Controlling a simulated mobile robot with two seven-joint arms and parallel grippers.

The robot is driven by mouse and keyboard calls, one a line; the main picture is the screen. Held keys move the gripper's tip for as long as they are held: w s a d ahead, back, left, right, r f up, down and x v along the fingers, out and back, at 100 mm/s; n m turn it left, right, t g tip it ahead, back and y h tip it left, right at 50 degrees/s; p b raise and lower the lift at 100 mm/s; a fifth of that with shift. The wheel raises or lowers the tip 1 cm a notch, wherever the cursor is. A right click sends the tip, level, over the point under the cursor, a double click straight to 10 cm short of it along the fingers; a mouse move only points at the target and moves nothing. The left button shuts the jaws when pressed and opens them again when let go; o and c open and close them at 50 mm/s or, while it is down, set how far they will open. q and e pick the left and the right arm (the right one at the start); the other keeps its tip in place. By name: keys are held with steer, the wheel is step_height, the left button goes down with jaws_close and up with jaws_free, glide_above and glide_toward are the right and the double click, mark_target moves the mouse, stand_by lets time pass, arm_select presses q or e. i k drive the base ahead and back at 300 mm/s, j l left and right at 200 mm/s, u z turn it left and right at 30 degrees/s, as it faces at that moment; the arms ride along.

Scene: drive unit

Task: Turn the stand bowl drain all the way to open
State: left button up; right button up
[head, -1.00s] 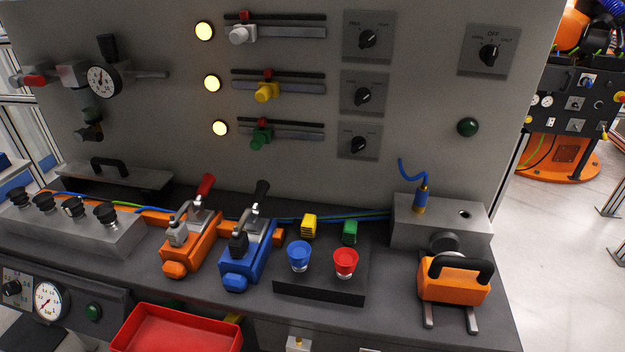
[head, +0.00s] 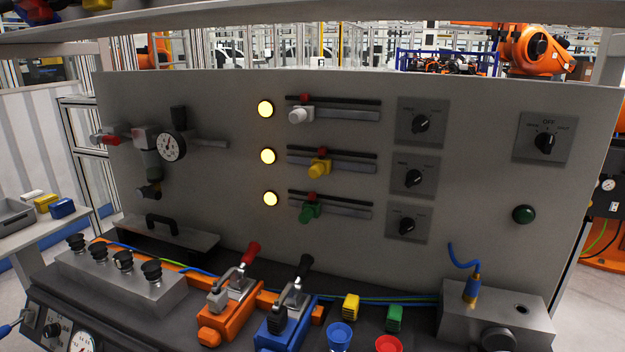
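On the left of the grey upright panel (head: 385,210) is a pipe assembly with a round gauge (head: 172,147) and a red-handled valve (head: 112,138). Under its grey block (head: 146,137) hangs a grey bowl (head: 153,164). Below the bowl is a small dark fitting with a brass-coloured part (head: 150,191), which looks like the bowl drain. Its exact turn position is too small to tell. Neither of my grippers is in view, and nothing touches the assembly.
Below the assembly is a plate with a black handle (head: 165,226). In front stand a block with several black knobs (head: 110,278), an orange clamp (head: 229,310) and a blue clamp (head: 282,325). Slider rows and rotary switches (head: 413,178) fill the panel's middle. Space before the bowl looks clear.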

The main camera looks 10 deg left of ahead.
mark_target(150, 191)
steer(key=j+u, duration=0.15)
steer(key=u, duration=0.2)
steer(key=j+u, duration=0.2)
steer(key=u, duration=0.15)
steer(key=j+u, duration=0.15)
steer(key=u, duration=0.2)
steer(key=i+j+u, duration=0.25)
steer(key=j, duration=0.15)
steer(key=i+j+u, duration=0.25)
steer(key=j, duration=0.15)
